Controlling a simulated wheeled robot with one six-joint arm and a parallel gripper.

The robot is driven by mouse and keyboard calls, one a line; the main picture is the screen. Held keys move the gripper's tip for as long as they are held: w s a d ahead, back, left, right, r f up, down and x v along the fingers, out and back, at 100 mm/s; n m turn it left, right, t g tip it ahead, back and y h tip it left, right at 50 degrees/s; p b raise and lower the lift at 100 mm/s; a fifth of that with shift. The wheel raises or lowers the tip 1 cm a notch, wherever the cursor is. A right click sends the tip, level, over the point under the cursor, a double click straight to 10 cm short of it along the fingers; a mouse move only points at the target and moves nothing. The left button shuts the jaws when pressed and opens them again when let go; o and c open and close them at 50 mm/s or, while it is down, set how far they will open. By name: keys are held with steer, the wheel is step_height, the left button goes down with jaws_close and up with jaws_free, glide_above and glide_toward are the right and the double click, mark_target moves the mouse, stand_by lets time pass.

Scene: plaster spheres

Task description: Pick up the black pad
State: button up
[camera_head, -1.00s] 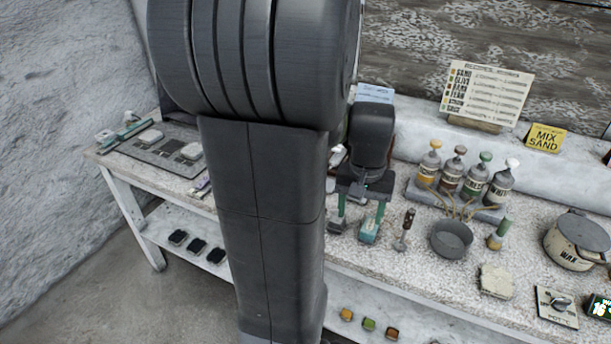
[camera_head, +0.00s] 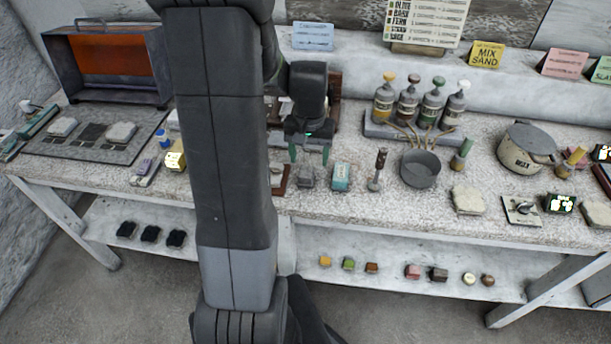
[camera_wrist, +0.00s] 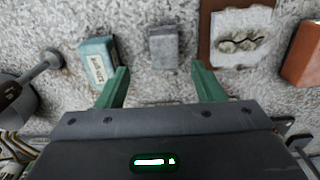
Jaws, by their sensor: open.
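Three black pads lie in a row on the lower shelf at the left in the head view: a left one (camera_head: 126,230), a middle one (camera_head: 150,234) and a right one (camera_head: 176,238). I cannot tell which of them the task means. My gripper (camera_head: 310,156) is above the bench top, far to the right of the pads and higher. In the wrist view my gripper (camera_wrist: 160,70) has its two green fingers apart with nothing between them. A grey block (camera_wrist: 164,47) lies on the bench beyond the fingertips. The wrist view shows none of the pads.
A teal box (camera_head: 341,177) stands right of the grey block. A dark bowl (camera_head: 420,169), bottles (camera_head: 409,101) and a wax pot (camera_head: 526,150) stand farther right. A tray (camera_head: 50,147) sits at the bench's left end. The bench front edge (camera_head: 110,189) overhangs the lower shelf (camera_head: 95,215).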

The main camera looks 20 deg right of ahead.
mark_target(306, 171)
steer(key=shift+s+a+f, duration=0.1)
steer(key=shift+a+f, duration=0.05)
steer(key=shift+f, duration=0.75)
steer(key=shift+s+a+f, duration=0.1)
steer(key=shift+a+f, duration=0.1)
steer(key=shift+f, duration=0.75)
steer(key=shift+a+f, duration=0.15)
steer(key=shift+f, duration=0.75)
steer(key=c, duration=1.1)
